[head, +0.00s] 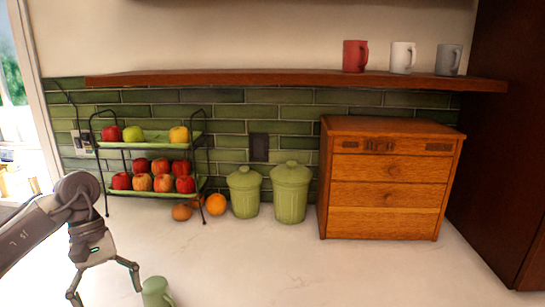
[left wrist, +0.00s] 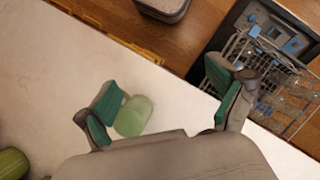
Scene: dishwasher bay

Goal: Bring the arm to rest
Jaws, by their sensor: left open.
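My left gripper (head: 104,281) comes in from the left in the head view, pointing down over the pale counter. Its fingers are spread, and it holds nothing. In the left wrist view the open left gripper (left wrist: 165,105) shows its two green-padded fingers wide apart. A light green mug (head: 155,292) stands on the counter just right of the gripper, partly cut off by the bottom edge. It also shows in the left wrist view as a green mug (left wrist: 133,117) near the left finger. My right gripper is not in view.
A two-tier fruit rack (head: 150,146), two green canisters (head: 290,193) and a wooden drawer box (head: 388,180) stand along the back wall. A wooden shelf (head: 270,79) holds three mugs. An open dishwasher rack (left wrist: 285,90) shows at right in the left wrist view. The middle counter is clear.

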